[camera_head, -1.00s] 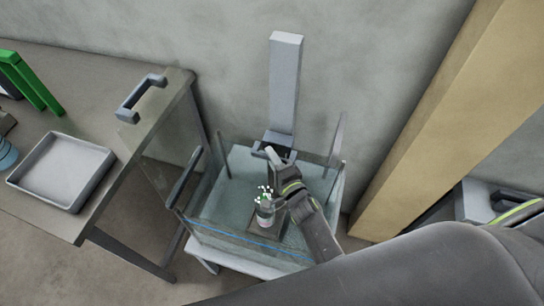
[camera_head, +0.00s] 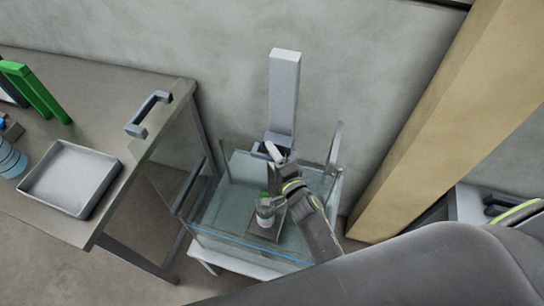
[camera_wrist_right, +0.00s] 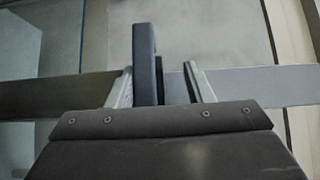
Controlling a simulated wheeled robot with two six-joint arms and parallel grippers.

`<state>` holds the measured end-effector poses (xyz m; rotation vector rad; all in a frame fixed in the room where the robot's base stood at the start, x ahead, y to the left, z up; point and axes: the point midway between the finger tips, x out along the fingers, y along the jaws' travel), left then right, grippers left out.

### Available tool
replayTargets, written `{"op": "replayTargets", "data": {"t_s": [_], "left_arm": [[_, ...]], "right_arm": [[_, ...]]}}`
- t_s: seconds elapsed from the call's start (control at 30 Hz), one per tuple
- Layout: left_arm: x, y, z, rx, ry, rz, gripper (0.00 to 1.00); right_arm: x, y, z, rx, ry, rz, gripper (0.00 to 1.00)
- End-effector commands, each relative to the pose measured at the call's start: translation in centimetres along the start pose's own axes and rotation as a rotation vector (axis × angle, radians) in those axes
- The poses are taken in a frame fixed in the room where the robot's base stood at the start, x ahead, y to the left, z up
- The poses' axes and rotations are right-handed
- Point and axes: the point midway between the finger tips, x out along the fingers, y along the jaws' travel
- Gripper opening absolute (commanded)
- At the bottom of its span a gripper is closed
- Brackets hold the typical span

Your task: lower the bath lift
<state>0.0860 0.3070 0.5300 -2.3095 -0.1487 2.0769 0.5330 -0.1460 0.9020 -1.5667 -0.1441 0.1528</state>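The bath lift is a tall grey column (camera_head: 284,95) against the wall behind a clear glass tank (camera_head: 208,215) of pale liquid. A small platform (camera_head: 292,228) in the tank bears a bottle (camera_head: 265,212) with a green top, which appears upright. My right gripper (camera_head: 279,158) is at the foot of the column, beside a pale lever-like piece (camera_head: 274,150). In the right wrist view, a dark upright bar (camera_wrist_right: 147,65) stands between the fingers of my right gripper (camera_wrist_right: 160,85), close to the left finger, with a gap to the right one. My left gripper is out of view.
A table (camera_head: 110,85) at the left holds a shallow grey tray (camera_head: 102,190), a green frame (camera_head: 40,92) and a blue-banded round thing (camera_head: 10,160). A dark handle (camera_head: 148,112) stands near its right edge. A tan post (camera_head: 425,120) rises right of the tank.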

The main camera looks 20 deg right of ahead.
Motion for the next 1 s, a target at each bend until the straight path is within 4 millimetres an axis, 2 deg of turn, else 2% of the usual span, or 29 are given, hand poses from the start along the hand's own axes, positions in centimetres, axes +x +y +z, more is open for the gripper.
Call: {"op": "replayTargets", "data": {"t_s": [0.03,0.3,0.8,1.0], "left_arm": [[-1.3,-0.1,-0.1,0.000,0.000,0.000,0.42],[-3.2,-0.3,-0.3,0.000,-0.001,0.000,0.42],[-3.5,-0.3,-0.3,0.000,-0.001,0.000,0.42],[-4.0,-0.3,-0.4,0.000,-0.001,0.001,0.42]], "right_arm": [[0.1,-1.8,0.0,-0.001,-0.001,-0.010,0.42],[0.1,-4.3,0.0,-0.001,-0.001,-0.010,0.42],[0.1,-4.6,0.0,0.000,-0.001,-0.010,0.42],[-1.0,-4.7,0.0,0.000,-0.001,-0.007,0.42]]}}
